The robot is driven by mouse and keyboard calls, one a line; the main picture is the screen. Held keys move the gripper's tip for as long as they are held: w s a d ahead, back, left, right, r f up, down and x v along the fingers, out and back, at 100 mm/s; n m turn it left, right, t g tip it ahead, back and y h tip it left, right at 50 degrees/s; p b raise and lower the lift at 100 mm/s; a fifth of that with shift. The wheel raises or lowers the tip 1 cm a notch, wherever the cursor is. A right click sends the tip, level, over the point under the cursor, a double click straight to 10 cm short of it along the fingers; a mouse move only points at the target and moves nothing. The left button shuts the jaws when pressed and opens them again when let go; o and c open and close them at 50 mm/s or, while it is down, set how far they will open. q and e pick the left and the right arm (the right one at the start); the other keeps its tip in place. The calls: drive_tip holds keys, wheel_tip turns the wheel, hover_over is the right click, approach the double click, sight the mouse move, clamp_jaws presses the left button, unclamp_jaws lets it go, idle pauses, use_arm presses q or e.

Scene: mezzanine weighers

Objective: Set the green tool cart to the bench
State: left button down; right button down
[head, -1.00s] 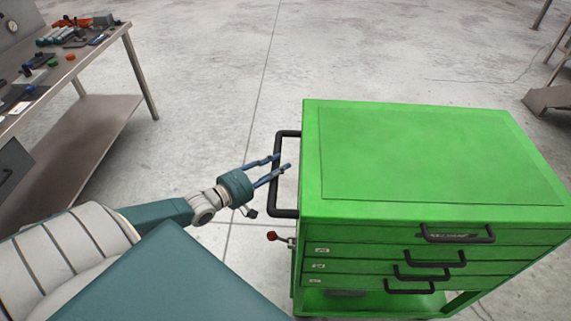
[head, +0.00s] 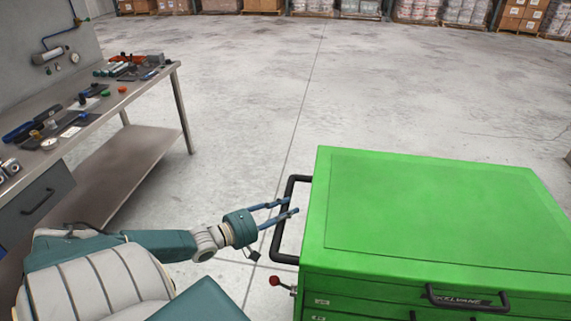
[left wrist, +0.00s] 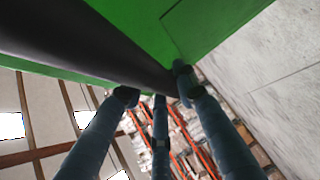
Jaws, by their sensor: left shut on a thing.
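The green tool cart (head: 430,215) stands at the right in the head view, with drawers on its near face and a black push handle (head: 279,225) on its left side. My left gripper (head: 294,207) is shut on that handle. In the left wrist view the dark handle bar (left wrist: 95,45) crosses between the fingers (left wrist: 155,95), with the green cart body (left wrist: 215,25) behind it. The steel bench (head: 175,72) stands at the left, apart from the cart, with open floor between them. My right gripper is not in view.
Tools and small parts (head: 130,65) lie on the bench top, and a drawer (head: 38,203) hangs under it. A red-knobbed lever (head: 275,281) sticks out low on the cart's left side. Pallets of boxes (head: 415,10) line the far edge. The concrete floor (head: 250,90) between is clear.

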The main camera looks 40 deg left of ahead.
use_arm(q)
drive_tip(key=c, duration=1.3)
unclamp_jaws()
drive_tip(key=v, duration=1.2)
drive_tip(key=shift+a, duration=0.1)
